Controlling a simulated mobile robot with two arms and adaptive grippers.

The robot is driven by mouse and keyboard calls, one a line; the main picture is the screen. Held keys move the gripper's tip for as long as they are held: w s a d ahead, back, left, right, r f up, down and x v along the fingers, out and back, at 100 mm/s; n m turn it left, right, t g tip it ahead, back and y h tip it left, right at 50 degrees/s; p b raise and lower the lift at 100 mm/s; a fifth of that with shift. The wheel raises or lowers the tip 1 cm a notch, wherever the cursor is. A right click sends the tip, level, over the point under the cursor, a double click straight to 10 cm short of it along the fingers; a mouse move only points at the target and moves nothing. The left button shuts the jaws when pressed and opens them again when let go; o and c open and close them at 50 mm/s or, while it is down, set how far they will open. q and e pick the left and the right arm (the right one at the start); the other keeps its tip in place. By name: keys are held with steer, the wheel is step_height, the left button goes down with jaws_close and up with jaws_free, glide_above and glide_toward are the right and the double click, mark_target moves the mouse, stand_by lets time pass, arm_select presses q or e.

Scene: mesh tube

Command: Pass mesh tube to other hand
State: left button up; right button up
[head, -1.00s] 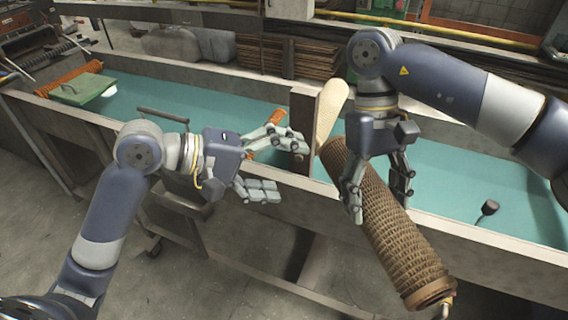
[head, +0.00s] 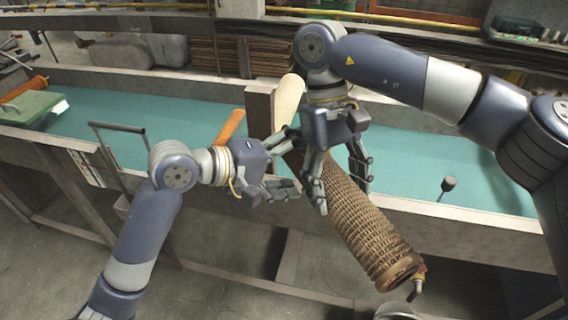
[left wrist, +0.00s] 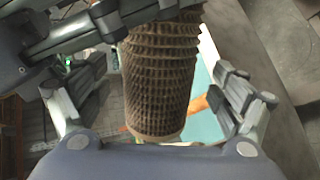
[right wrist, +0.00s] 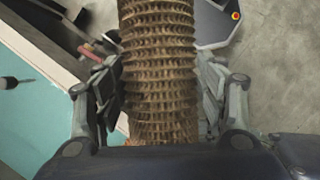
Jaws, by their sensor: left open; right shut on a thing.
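The mesh tube (head: 358,225) is a long brown ribbed cylinder, tilted in the head view from upper left to lower right. My right gripper (head: 344,200) is shut on it around its upper-middle part; the right wrist view shows the tube (right wrist: 158,70) between the fingers. My left gripper (head: 292,165) is open beside the tube's upper end. In the left wrist view the tube (left wrist: 162,75) stands between the spread left fingers (left wrist: 160,110), with gaps visible on both sides. The tube's top end is partly hidden by my grippers in the head view.
A long trough with a teal bed (head: 420,165) runs behind the grippers. A divider post (head: 260,112) and an orange roller (head: 230,127) stand near the left gripper. A green box (head: 30,105) is at far left. Grey floor is open in front.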

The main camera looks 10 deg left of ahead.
arm_select(q)
steer(key=shift+w+d+f, duration=0.1)
steer(key=shift+w+d, duration=0.05)
steer(key=shift+d, duration=0.05)
steer(key=c, duration=1.3)
steer(key=shift+c, duration=0.8)
arm_select(e)
steer(key=o, duration=1.5)
steer(key=shift+c, duration=0.2)
